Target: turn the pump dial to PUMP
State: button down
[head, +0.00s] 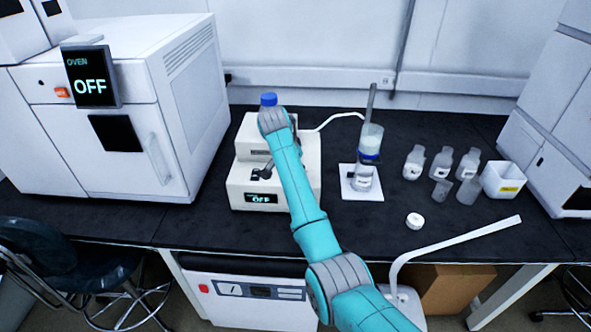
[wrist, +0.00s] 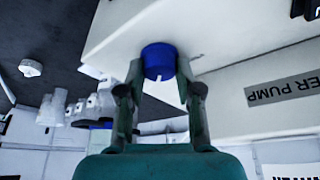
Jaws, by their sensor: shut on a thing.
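The pump (head: 235,190) is a white stepped box on the black bench, and its small display (head: 262,198) reads OFF. In the wrist view the pump's white casing (wrist: 235,110) carries a grey label (wrist: 282,90), partly cut off, reading "ER PUMP". The blue round dial (wrist: 158,60) has a short white mark on the side towards my gripper. My gripper (wrist: 159,72) has one finger on each side of the dial and is shut on it. In the head view my arm covers part of the pump, and I cannot make out the dial there.
An oven (head: 100,130) with its own OFF display stands left. Right of the pump are a glass column (head: 368,150) on a white base, several small bottles (head: 441,165), a white bin (head: 503,180) and a round white cap (head: 415,220). The front bench strip is mostly clear.

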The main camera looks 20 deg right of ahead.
dwell(0.4)
jog(key=c, duration=0.8)
grip_release()
jog(key=shift+o, duration=0.2)
jog(key=v, duration=1.2)
